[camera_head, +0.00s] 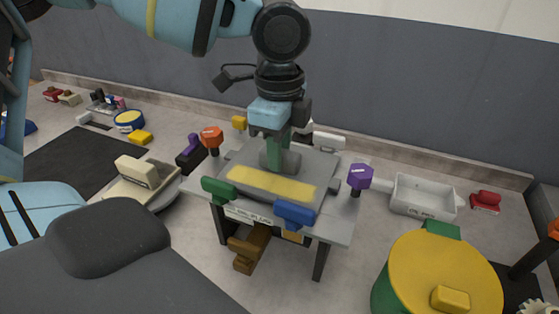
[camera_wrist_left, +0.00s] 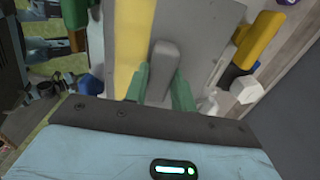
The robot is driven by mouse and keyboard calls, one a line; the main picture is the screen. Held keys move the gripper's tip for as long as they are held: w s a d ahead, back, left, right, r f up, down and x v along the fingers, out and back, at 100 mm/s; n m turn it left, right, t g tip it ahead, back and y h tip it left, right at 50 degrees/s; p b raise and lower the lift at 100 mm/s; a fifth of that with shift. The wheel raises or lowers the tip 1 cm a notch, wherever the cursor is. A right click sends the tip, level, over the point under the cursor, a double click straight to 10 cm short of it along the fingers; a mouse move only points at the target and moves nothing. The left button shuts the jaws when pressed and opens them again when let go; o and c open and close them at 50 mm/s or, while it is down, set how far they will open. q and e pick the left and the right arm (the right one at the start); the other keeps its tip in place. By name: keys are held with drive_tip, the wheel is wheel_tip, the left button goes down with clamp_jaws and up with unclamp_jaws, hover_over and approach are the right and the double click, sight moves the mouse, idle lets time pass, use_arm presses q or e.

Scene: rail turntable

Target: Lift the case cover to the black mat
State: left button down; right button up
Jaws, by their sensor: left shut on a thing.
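The case cover (camera_head: 312,165) is a grey plate with a yellow stripe and an upright grey handle. It is at the top of a small grey stand (camera_head: 340,229); I cannot tell whether it touches the stand. My left gripper (camera_head: 277,150) comes down from above, its green fingers shut on the handle. In the left wrist view, the fingers (camera_wrist_left: 160,86) sit on both sides of the handle (camera_wrist_left: 164,62), with the cover (camera_wrist_left: 200,40) beyond. The black mat (camera_head: 72,162) lies flat at the left, partly hidden by my arm. My right gripper is not in view.
Orange (camera_head: 211,137), green (camera_head: 219,189), blue (camera_head: 295,213) and purple (camera_head: 360,177) knobs or clamps surround the cover. A cream block on a plate (camera_head: 137,172) stands between mat and stand. A white tray (camera_head: 421,196) and yellow-topped drum (camera_head: 437,268) are at right.

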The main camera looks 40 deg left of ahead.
use_arm(q)
drive_tip(key=shift+r, duration=0.15)
wheel_tip(320, 180, up, 10)
idle(0.4)
